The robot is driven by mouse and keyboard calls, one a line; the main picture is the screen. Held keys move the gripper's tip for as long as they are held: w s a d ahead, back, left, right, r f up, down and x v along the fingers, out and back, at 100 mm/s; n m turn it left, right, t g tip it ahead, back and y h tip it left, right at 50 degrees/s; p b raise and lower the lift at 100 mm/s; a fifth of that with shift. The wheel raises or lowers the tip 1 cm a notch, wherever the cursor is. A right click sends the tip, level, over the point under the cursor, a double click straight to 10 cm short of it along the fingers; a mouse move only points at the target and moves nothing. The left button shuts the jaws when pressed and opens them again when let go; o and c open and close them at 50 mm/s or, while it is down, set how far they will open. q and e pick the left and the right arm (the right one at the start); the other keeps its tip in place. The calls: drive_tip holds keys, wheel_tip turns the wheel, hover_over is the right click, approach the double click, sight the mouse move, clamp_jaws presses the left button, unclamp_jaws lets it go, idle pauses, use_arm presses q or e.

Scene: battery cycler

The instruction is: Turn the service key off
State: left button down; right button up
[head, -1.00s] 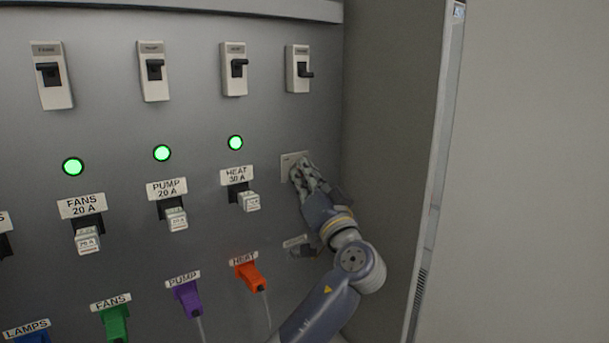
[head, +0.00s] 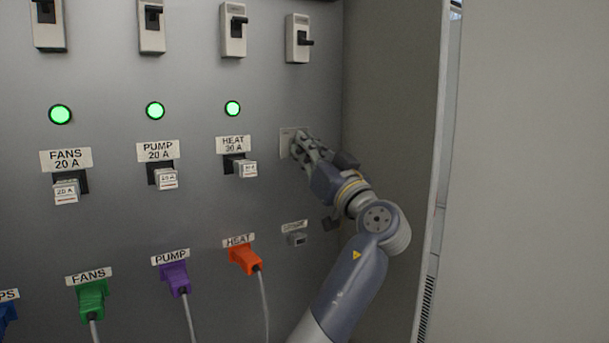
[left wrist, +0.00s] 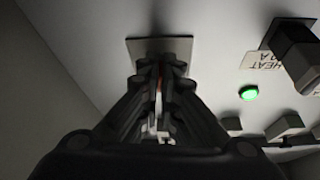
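The service key's plate (head: 287,141) is a small light square on the grey panel, right of the HEAT 30 A fuse. My left gripper (head: 301,145) is at this plate, its fingertips against or just before it. In the left wrist view the plate (left wrist: 183,46) lies behind the fingertips (left wrist: 160,78), which are close together. A thin reddish sliver, seemingly the service key (left wrist: 162,70), shows between them; the fingers hide most of it, and its angle cannot be read. My right gripper is not in view.
Breaker switches (head: 298,38) line the top. Green lamps (head: 232,108) are lit above the FANS, PUMP and HEAT fuses (head: 245,168). Coloured plugs, including an orange one (head: 245,259), sit below. A grey side wall (head: 392,130) stands close to the right of my left arm.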

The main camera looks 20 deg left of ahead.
use_arm(q)
drive_tip(key=shift+w+d+n+g+y+b, duration=0.1)
drive_tip(key=shift+n+g+y+b, duration=0.55)
drive_tip(key=shift+n, duration=1.1)
drive_tip(key=shift+n+g+y+b, duration=0.15)
drive_tip(key=shift+n+g+b, duration=0.35)
drive_tip(key=shift+n+g, duration=0.9)
drive_tip(key=shift+w+d+n+g+y+b, duration=0.1)
drive_tip(key=shift+n+g+y+b, duration=0.4)
drive_tip(key=shift+n, duration=1.65)
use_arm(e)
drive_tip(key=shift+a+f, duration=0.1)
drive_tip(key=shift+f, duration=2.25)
use_arm(q)
drive_tip(key=shift+n, duration=0.3)
drive_tip(key=c, duration=1.8)
unclamp_jaws()
drive_tip(key=shift+s, duration=0.1)
drive_tip(key=shift+c, duration=0.2)
drive_tip(key=v, duration=0.7)
drive_tip(key=shift+d, duration=0.25)
drive_tip(key=shift+f, duration=0.1)
